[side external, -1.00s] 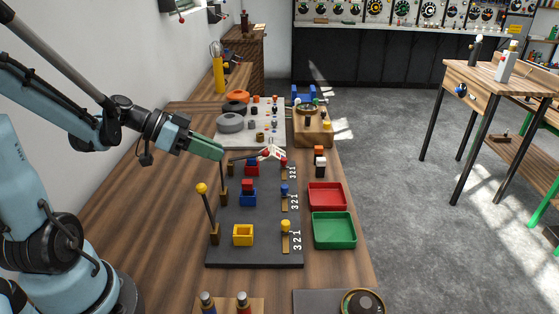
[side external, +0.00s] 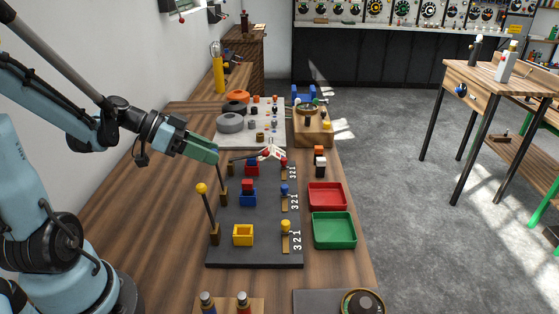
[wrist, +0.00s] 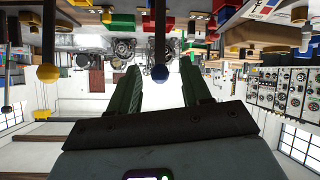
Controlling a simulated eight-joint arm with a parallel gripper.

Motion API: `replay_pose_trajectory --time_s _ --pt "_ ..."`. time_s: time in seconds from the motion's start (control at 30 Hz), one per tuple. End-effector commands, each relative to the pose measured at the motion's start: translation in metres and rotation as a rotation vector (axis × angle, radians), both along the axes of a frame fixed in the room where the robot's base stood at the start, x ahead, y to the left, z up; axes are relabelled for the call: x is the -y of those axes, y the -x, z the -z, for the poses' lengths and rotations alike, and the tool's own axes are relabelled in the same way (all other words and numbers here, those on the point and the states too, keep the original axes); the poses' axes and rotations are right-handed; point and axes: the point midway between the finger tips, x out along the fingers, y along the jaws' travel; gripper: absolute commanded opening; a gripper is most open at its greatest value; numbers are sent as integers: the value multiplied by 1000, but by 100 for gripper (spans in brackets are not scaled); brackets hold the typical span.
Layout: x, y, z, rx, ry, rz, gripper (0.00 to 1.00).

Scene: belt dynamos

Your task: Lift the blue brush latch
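A blue ball (wrist: 160,72) tops a dark rod in the wrist view, between my gripper's two green fingertips, with a gap on each side. I take this rod to be the blue brush latch. In the side view its rod (side external: 221,176) rises from a brass post, and its ball is hidden by my gripper (side external: 216,153). My gripper is open and empty. A smaller blue knob (side external: 284,188) stands on a brass plate at the right of the dark board (side external: 262,258).
A yellow-balled rod (side external: 202,189) stands nearer. A red-balled rod (side external: 266,153) lies nearly flat farther back. A yellow block (side external: 243,235) and a blue block (side external: 248,198) sit on the board. Red (side external: 342,207) and green (side external: 351,244) trays lie right of it.

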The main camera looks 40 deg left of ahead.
Motion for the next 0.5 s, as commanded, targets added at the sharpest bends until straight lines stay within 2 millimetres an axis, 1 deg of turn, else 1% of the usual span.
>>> replay_pose_trajectory --time_s 0.17,0.27,0.5 --pt "0 0 -1 1 1 1 48" --pt "-3 4 -4 1 1 -2 48" --pt "-23 28 -22 1 1 -4 48"
